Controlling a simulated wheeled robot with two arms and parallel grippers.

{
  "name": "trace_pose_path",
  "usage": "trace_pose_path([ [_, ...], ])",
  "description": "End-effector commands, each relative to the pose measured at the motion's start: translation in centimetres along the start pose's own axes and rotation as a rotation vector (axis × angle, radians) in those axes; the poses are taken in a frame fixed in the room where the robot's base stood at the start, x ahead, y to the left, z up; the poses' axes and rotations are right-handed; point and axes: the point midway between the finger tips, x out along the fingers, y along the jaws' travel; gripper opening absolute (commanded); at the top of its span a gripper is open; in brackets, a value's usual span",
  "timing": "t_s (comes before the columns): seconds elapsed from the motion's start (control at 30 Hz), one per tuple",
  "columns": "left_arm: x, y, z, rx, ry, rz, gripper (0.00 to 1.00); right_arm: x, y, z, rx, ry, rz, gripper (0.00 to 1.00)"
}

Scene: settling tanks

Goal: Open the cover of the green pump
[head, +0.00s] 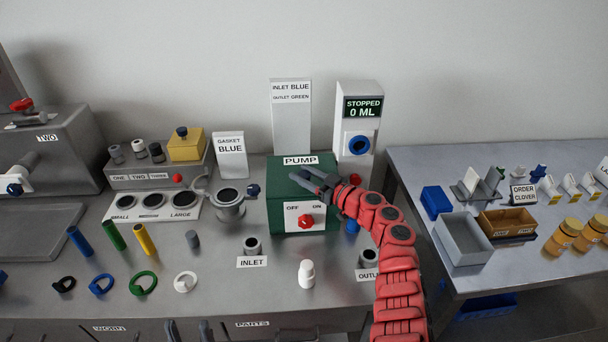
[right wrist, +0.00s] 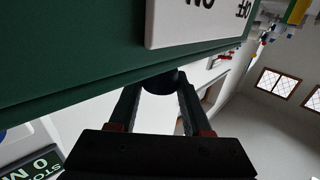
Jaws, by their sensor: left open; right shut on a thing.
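The green pump (head: 283,217) stands on the middle of the steel bench, with a PUMP label at its back edge. Its front has a white OFF/ON panel with a red knob (head: 306,221). The cover looks down, with a thin seam along its edge in the right wrist view. My right gripper (head: 314,181) reaches over the pump from the right and hides part of its top. In the right wrist view its fingers are shut on a dark round knob (right wrist: 160,83) at the green edge.
A stopped meter (head: 358,140) reading 0 ML stands behind right. A metal cup (head: 229,208) sits close left of the pump. A white bottle (head: 307,274) and the inlet (head: 252,247) stand in front. Coloured rods and rings lie left. A second table (head: 450,165) is right.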

Motion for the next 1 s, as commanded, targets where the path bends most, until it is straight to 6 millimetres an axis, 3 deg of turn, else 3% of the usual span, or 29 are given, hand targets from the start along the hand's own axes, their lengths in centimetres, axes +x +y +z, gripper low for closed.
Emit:
trace_pose_path([
  [0.43, 0.8, 0.0, -0.1, 0.000, 0.000, 0.000, 0.50, 0.0, 0.1, -0.6, 0.006, -0.004, 0.001, 0.00],
  [0.8, 6.7, -0.3, -1.1, 0.000, 0.000, 0.000, 0.50, 0.6, 0.5, -3.3, 0.091, -0.084, 0.002, 0.00],
  [1.0, 8.5, -0.4, -1.4, 0.000, 0.000, 0.000, 0.50, 1.0, 1.0, -4.3, 0.092, -0.081, 0.001, 0.00],
])
